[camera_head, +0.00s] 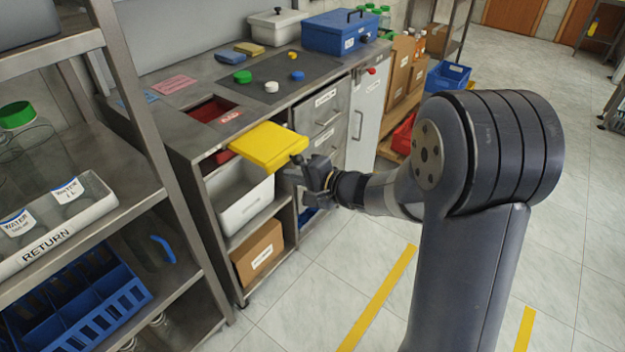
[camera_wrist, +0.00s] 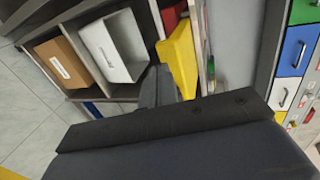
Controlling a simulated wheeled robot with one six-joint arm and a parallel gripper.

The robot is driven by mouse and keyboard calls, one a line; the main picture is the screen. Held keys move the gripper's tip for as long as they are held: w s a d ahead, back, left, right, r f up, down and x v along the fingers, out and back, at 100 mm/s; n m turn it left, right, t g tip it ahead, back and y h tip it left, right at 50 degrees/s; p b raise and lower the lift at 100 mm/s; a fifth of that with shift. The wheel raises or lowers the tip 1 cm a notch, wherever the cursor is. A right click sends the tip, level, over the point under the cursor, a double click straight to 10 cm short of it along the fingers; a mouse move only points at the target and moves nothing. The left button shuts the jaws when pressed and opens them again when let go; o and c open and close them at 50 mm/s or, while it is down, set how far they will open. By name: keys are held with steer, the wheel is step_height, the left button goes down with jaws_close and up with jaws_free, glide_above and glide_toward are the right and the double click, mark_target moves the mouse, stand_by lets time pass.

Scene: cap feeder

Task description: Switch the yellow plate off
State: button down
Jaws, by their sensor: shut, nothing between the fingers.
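The yellow plate (camera_head: 268,146) juts out from the front edge of the bench, in front of a red-lined opening (camera_head: 206,110) with a red label. It also shows in the wrist view (camera_wrist: 180,62), just beyond the fingers. My gripper (camera_head: 297,166) is shut and empty at the plate's front right corner. In the wrist view the dark fingers (camera_wrist: 158,88) overlap the plate's lower left side. I cannot tell whether they touch it. The fingers hide a small part of the plate.
Below the plate are a white bin (camera_head: 240,198) and a cardboard box (camera_head: 258,252) on shelves. Several coloured caps lie on a dark mat (camera_head: 262,86). A blue toolbox (camera_head: 345,33) stands at the back. A rack with a RETURN tray (camera_head: 62,232) is at the left.

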mark_target(246, 148)
steer(key=shift+w+a+r, duration=0.1)
steer(key=shift+w+a, duration=0.8)
steer(key=shift+a, duration=0.25)
steer(key=shift+w+a, duration=0.25)
steer(key=shift+a, duration=0.05)
steer(key=w+a+b, duration=0.1)
steer(key=w+a, duration=0.1)
steer(key=a, duration=0.1)
steer(key=w+a+b, duration=0.1)
steer(key=w+a, duration=0.2)
steer(key=a, duration=0.1)
steer(key=w+a+b, duration=0.2)
steer(key=w+a, duration=0.1)
steer(key=shift+a, duration=0.2)
steer(key=shift+r, duration=0.1)
